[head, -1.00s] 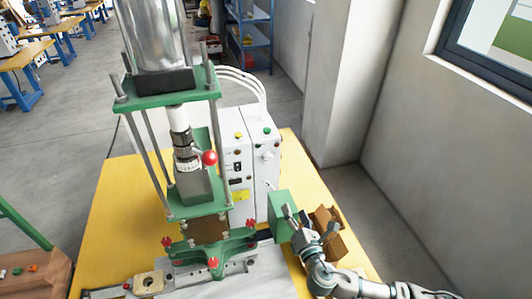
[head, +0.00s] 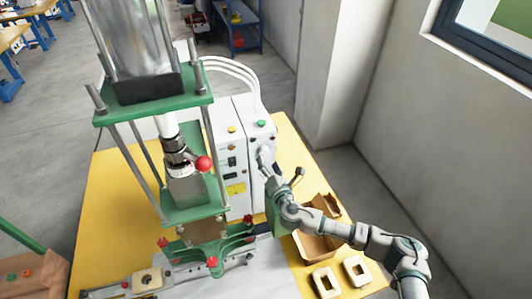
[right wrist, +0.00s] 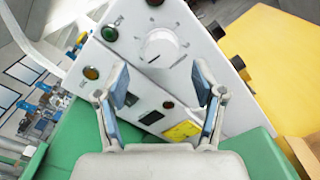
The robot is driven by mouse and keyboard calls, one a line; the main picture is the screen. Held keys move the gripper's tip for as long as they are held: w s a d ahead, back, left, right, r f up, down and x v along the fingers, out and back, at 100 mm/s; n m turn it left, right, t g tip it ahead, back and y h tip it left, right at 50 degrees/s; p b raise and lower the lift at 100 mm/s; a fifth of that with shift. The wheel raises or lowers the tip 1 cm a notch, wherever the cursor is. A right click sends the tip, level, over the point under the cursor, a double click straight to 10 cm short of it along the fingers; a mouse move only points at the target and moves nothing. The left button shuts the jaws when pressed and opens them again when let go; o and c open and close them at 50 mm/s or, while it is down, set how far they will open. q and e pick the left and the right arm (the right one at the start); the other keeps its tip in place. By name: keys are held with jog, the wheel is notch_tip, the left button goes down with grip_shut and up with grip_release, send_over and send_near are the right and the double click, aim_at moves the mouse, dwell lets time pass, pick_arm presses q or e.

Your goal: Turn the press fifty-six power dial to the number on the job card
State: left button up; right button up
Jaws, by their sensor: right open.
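A white control box (head: 228,150) stands behind the green-framed press (head: 165,205). A white power dial (right wrist: 160,46) with marks around it is on the box's face, near the top. My right gripper is open, in front of and just below the dial. In the right wrist view its two blue-padded fingers (right wrist: 162,86) are spread, with the dial beyond them and nothing between. The dial's numbers are too small to read. I cannot make out a job card. My left gripper is not in view.
A green box (head: 273,219) sits below my right gripper. A brown open carton (head: 313,247) and two cream frame-shaped parts (head: 326,283) lie to the right on the yellow table (head: 108,212).

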aim_at(265, 154)
jog(key=x, duration=0.4)
jog(key=shift+s+a+r, duration=0.1)
jog(key=shift+a+r, duration=0.05)
jog(key=shift+a, duration=0.2)
jog(key=shift+w+d, duration=0.3)
jog(key=shift+d, duration=0.25)
jog(key=shift+w+d, duration=0.1)
jog(key=shift+d, duration=0.5)
jog(key=shift+a, duration=0.1)
jog(key=c, duration=0.4)
jog(key=shift+s+a, duration=0.2)
jog(key=shift+a, duration=0.35)
jog(key=c, duration=0.7)
jog(key=shift+a, duration=0.15)
jog(key=shift+w+d+f, duration=0.1)
jog(key=shift+d+f, duration=0.1)
jog(key=shift+d, duration=0.05)
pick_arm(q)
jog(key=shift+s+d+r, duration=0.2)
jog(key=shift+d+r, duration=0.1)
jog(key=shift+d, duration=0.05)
